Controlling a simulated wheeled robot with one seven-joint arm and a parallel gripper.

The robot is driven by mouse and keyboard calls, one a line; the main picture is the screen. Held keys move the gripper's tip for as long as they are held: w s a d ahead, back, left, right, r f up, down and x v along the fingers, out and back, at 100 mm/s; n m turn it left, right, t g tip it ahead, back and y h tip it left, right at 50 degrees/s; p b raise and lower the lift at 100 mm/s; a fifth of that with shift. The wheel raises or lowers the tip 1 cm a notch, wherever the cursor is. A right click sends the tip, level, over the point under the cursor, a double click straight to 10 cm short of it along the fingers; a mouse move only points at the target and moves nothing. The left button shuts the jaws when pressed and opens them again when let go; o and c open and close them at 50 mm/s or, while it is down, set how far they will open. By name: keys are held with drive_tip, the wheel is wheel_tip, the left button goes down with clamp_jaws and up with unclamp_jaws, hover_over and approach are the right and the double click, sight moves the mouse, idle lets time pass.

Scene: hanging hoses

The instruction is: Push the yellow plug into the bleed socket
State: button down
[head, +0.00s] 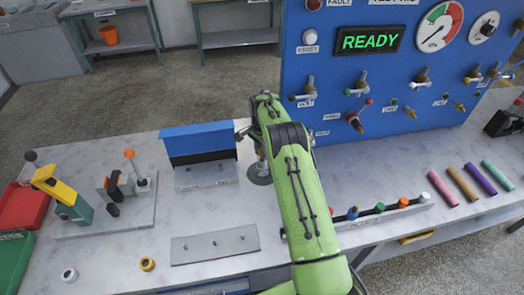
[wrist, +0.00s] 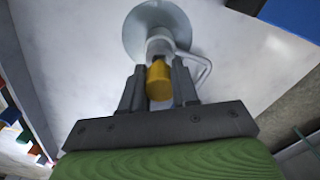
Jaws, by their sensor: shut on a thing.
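The yellow plug (wrist: 159,82) is between the two dark fingers of my gripper (wrist: 158,72) in the wrist view, and the fingers are shut on it. Straight beyond the plug is a pale grey upright fitting (wrist: 160,46) with a side handle or bent tube, on a round grey base; it looks like the bleed socket. The plug's far end lines up with this fitting and overlaps it in the picture; I cannot tell whether it is inside or just short. In the head view the round base (head: 260,175) shows, but my green arm hides the plug and most of my gripper.
A blue and black block on a grey stand (head: 205,176) is just left of the base. A rack with several coloured plugs (head: 407,208) is to the right. The blue test panel (head: 340,85) with levers stands behind. A flat grey plate (head: 215,245) lies in front.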

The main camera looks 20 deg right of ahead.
drive_tip(key=shift+f+b, duration=0.65)
drive_tip(key=shift+f, duration=0.35)
drive_tip(key=c, duration=0.8)
unclamp_jaws()
drive_tip(key=shift+f, duration=0.2)
drive_tip(key=shift+s, duration=0.15)
wheel_tip(320, 180, up, 16)
drive_tip(key=shift+d+f+p, duration=0.1)
drive_tip(key=shift+p, duration=1)
